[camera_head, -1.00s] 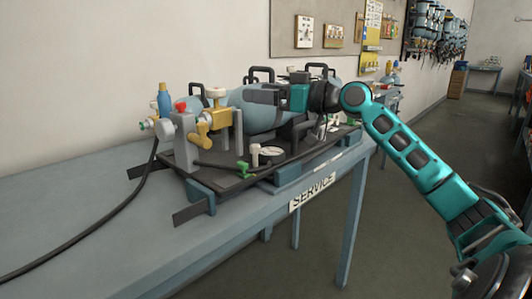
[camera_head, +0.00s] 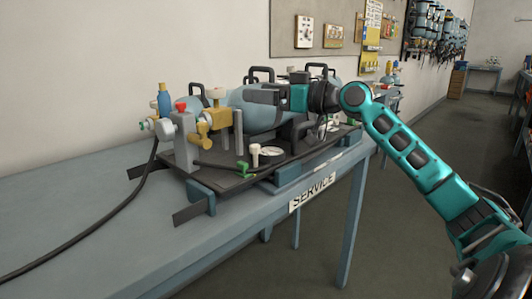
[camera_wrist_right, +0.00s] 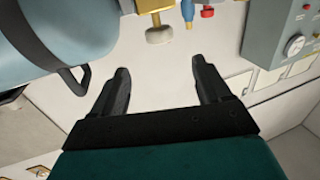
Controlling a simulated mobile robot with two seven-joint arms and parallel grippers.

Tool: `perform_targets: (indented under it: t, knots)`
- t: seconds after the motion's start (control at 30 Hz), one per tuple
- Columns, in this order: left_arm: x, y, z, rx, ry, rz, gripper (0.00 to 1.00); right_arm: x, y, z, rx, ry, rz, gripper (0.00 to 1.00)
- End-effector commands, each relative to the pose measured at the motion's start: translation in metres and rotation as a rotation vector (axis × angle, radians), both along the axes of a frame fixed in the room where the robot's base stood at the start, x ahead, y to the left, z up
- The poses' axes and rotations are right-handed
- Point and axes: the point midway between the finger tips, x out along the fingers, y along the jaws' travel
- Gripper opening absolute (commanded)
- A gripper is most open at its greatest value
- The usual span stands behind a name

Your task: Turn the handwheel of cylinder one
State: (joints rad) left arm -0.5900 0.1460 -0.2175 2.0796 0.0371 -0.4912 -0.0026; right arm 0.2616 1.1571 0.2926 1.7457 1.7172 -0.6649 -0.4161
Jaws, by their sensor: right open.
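A light-blue cylinder (camera_head: 262,118) lies on a dark rack on the bench; it fills the upper left of the right wrist view (camera_wrist_right: 70,35). Its brass valve (camera_head: 216,118) carries a cream round handwheel (camera_head: 216,93), also visible in the right wrist view (camera_wrist_right: 160,35). My right gripper (camera_head: 250,96) is above the cylinder, to the right of the handwheel. In the wrist view its open, empty fingers (camera_wrist_right: 160,66) point at the handwheel, which lies just beyond the tips, apart from them. I cannot read any cylinder number. My left gripper is not in view.
A red knob (camera_head: 181,106) and a blue-and-yellow fitting (camera_head: 164,100) stand left of the valve. Black carry handles rise behind the cylinder. A black hose (camera_head: 110,215) runs over the bench's clear left part.

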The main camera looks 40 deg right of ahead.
Motion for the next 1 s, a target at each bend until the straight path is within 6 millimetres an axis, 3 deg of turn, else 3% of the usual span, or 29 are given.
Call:
perform_targets:
  t: [0.5, 0.8, 1.0]
  knots:
    - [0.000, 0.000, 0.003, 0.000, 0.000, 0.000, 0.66, 0.001, 0.002, 0.000, 0.000, -0.001, -0.001, 0.77]
    - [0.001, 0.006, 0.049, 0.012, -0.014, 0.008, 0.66, 0.011, 0.031, -0.007, -0.022, -0.040, -0.069, 0.77]
    - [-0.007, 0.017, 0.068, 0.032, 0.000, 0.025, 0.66, 0.014, 0.052, -0.006, -0.030, -0.063, -0.192, 0.77]
